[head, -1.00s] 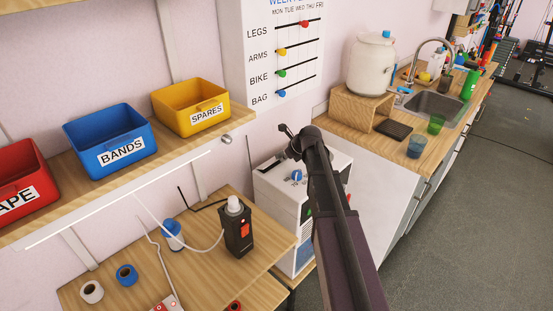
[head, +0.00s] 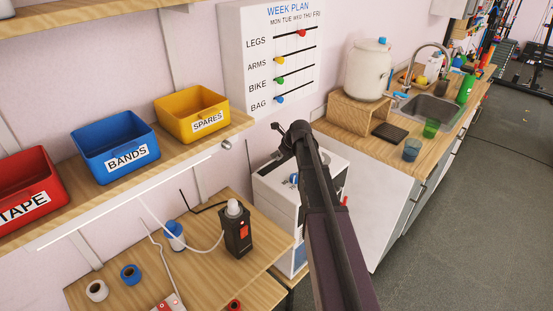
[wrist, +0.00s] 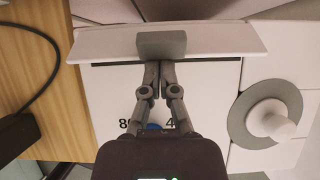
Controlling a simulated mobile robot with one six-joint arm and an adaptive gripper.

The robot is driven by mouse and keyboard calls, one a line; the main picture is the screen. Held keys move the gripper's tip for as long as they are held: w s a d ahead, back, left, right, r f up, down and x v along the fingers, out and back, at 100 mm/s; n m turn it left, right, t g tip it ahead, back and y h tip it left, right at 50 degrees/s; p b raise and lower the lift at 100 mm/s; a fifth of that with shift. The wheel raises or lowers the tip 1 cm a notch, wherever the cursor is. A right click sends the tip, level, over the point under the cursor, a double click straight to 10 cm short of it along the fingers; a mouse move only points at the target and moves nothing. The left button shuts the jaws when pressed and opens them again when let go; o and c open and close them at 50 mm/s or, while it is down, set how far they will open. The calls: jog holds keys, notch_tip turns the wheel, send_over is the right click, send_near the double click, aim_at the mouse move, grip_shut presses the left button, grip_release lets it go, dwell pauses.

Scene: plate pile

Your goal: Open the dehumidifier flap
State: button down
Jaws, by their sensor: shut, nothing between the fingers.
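The dehumidifier (head: 276,200) is a white box with a blue knob (head: 293,179), standing between the wooden desk and the sink counter. In the wrist view, its white flap (wrist: 220,39) is a wide panel with a grey tab (wrist: 161,45) at the middle. A dark line runs along the flap's lower edge; how far it stands open I cannot tell. My gripper (wrist: 158,66) is shut and empty, its fingertips at the tab's lower edge; contact is unclear. In the head view my arm hides the fingertips and part of the dehumidifier top.
A wooden desk (head: 200,272) with a black bottle-like device (head: 237,236) and cable is at the left. A shelf with red, blue and yellow bins (head: 192,114) runs above it. The counter with a white urn (head: 367,70) and green cup (head: 431,128) is at the right.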

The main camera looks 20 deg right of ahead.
dwell(0.3)
jog(key=shift+r, duration=0.15)
jog(key=w+p+v, duration=0.1)
jog(key=p+v, duration=0.8)
jog(key=shift+r, duration=0.65)
jog(key=shift+s+a, duration=0.1)
jog(key=shift+a, duration=0.1)
